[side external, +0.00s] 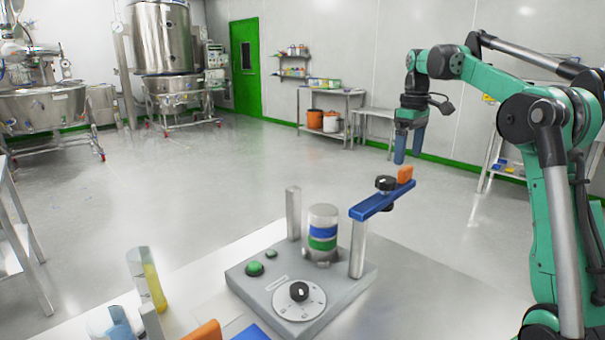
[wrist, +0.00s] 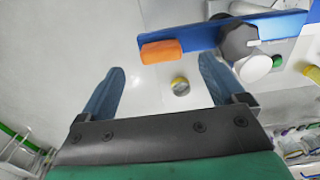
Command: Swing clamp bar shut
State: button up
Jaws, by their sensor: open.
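The blue clamp bar (side external: 376,204) sits on top of the right metal post (side external: 357,248) of a grey fixture. It is swung out, its free end pointing away from the left post (side external: 293,214) and the banded jar (side external: 323,222). An orange grip (side external: 405,174) stands at its free end, beside a black knob (side external: 386,182). My gripper (side external: 408,157) is open and empty, just above the orange grip. In the wrist view the bar (wrist: 198,38) and orange grip (wrist: 161,51) lie just ahead of my open gripper (wrist: 162,72). No finger contact is visible.
The grey base (side external: 340,296) carries a dial (side external: 299,299) and green buttons (side external: 255,268). A cylinder with yellow liquid (side external: 154,287) and a beaker (side external: 112,323) stand at the front left. Open floor lies behind the bench; a side table (side external: 378,112) stands at the back wall.

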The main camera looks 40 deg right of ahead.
aim_at(406, 168)
jog(key=shift+f, duration=2.15)
grip_shut()
